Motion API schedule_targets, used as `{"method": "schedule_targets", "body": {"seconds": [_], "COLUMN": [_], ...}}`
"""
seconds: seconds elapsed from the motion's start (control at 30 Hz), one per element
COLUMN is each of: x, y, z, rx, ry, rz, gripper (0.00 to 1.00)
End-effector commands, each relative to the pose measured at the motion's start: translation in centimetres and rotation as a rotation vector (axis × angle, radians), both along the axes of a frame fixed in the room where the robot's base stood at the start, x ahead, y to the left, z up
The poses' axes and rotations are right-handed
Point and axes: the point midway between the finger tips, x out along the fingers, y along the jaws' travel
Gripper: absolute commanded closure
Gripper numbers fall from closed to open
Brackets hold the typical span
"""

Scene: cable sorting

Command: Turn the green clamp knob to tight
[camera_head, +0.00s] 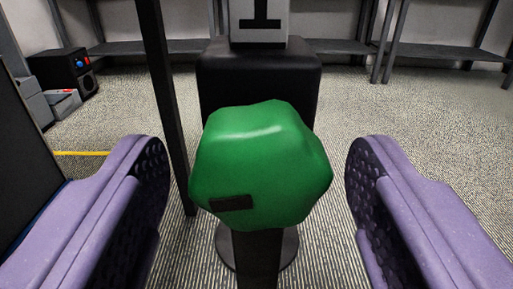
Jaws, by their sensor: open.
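The green clamp knob (262,165) is large and lobed, in the middle of the view. It has a dark rectangular mark on its lower left face. My gripper (256,190) is open, with one purple finger on each side of the knob. A visible gap separates each finger from the knob. A dark post (256,262) shows directly below the knob. The knob hides part of the black block (258,82) behind it.
A dark upright post (165,100) stands left of the knob, close behind the left finger. A dark panel (28,160) is at the left edge. Shelves (335,47) and a black box (62,72) are farther back. Open carpet (420,110) lies at the right.

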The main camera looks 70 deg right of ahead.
Motion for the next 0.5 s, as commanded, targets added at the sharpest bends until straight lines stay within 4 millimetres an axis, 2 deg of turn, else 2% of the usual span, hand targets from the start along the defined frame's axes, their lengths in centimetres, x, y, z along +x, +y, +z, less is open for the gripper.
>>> {"method": "schedule_targets", "body": {"seconds": [0.17,0.4,0.5], "x": [0.0,0.0,0.0], "y": [0.01,0.03,0.03], "z": [0.04,0.04,0.03], "rx": [0.0,0.0,0.001], "ry": [0.0,0.0,-0.002], "rz": [0.0,0.0,0.0], "gripper": [0.33,0.86,0.86]}}
